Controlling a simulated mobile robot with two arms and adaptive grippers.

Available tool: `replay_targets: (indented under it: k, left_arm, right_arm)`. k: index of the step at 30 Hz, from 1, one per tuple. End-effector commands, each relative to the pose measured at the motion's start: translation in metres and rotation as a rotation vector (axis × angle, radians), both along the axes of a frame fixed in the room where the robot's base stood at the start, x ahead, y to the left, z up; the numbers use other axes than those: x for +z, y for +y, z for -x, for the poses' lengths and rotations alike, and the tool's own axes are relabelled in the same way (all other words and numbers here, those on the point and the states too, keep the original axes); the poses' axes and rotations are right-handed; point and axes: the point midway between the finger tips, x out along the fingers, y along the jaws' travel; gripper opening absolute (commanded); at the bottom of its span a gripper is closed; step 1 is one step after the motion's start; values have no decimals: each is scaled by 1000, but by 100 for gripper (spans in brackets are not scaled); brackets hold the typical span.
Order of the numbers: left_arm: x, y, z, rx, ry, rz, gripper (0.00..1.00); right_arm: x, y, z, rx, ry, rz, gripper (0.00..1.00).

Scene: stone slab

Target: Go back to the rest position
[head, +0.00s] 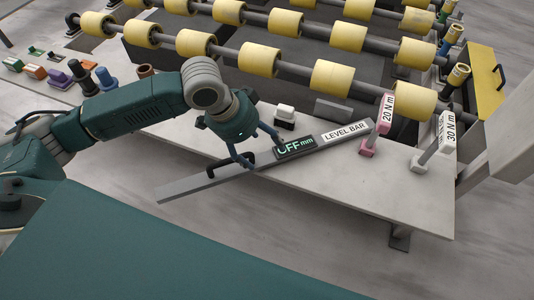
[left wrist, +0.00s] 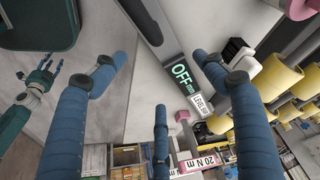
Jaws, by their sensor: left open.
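My left gripper (head: 262,150) is open, with its fingers spread just above the level bar (head: 205,184). The bar is long and grey, with a dark display (head: 296,146) reading "OFF mm" and a "LEVEL BAR" label. It lies slanted near the front edge of the pale slab (head: 395,190), its left end jutting past the edge. In the left wrist view the bar (left wrist: 147,22) passes between the open blue fingers (left wrist: 160,75); I cannot tell whether they touch it. My right gripper (left wrist: 42,75) shows small at the left there; its jaw state is unclear.
Pink "20 N m" (head: 367,146) and white "30 N m" (head: 421,160) tools stand at the right. Rows of yellow rollers (head: 332,77) lie behind. Coloured blocks (head: 35,71) and dark knobs line the left.

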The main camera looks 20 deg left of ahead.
Motion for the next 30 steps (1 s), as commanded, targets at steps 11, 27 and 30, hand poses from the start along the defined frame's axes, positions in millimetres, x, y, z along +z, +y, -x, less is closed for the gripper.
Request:
replay_targets:
  k: [11, 27, 30]
  left_arm:
    - [23, 7, 6, 1, 0, 0, 72]
    - [-45, -84, 72, 97, -82, 140, 72]
    - [-58, -72, 88, 216, -76, 135, 72]
  right_arm:
    - [0, 1, 0, 0, -1, -1, 44]
    - [0, 1, 0, 0, -1, -1, 44]
    - [0, 1, 0, -1, -1, -1, 44]
